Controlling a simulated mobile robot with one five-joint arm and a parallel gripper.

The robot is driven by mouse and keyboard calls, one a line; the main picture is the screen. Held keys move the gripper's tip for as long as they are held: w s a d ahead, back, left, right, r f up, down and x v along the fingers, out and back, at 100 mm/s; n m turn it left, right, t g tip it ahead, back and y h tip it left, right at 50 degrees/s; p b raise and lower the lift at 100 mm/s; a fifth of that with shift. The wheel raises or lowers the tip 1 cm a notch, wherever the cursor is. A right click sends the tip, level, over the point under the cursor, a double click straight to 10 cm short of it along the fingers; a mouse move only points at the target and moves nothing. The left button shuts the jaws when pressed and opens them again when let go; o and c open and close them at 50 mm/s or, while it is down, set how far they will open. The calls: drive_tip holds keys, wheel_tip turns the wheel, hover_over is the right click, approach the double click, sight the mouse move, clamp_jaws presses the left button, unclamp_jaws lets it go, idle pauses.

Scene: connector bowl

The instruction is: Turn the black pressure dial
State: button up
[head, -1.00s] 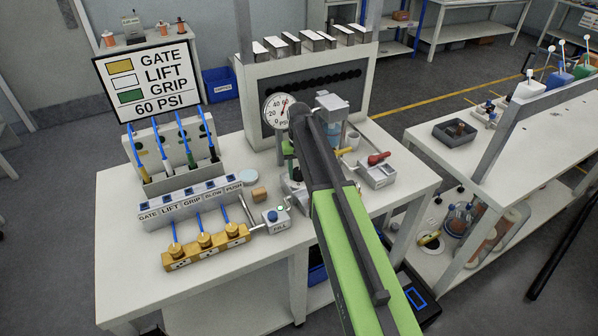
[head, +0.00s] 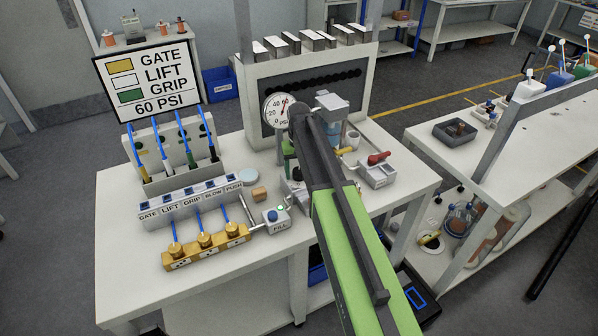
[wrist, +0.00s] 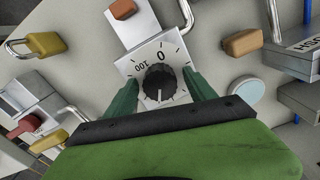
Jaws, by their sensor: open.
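The black pressure dial (wrist: 160,82) is a round ridged knob on a white plate (wrist: 141,62) marked 0 and 100, seen in the wrist view. My gripper (wrist: 161,80) is open, with one green finger on each side of the dial. A gap shows between the dial and each finger, so it is not clasped. In the head view my arm hides the dial and most of the gripper. The round pressure gauge (head: 277,111) stands beside my arm, its needle pointing up and to the right. A sign (head: 153,80) reads 60 PSI.
A grey block labelled FILL (head: 276,219), a yellow valve strip (head: 205,248) and a labelled switch row (head: 192,204) stand left of my arm. A small box with a red handle (head: 378,172) is to the right.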

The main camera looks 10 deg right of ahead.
wheel_tip(320, 180, up, 17)
drive_tip(key=p, duration=1.7)
drive_tip(key=shift+r, duration=0.2)
drive_tip(key=b, duration=0.4)
hover_over(299, 171)
wheel_tip(299, 171, down, 4)
drive_tip(key=s+f+b, duration=0.8)
drive_tip(key=s, duration=0.6)
drive_tip(key=s+f+b, duration=0.3)
drive_tip(key=s, duration=0.5)
drive_tip(key=shift+f, duration=0.35)
drive_tip(key=shift+s, duration=0.1)
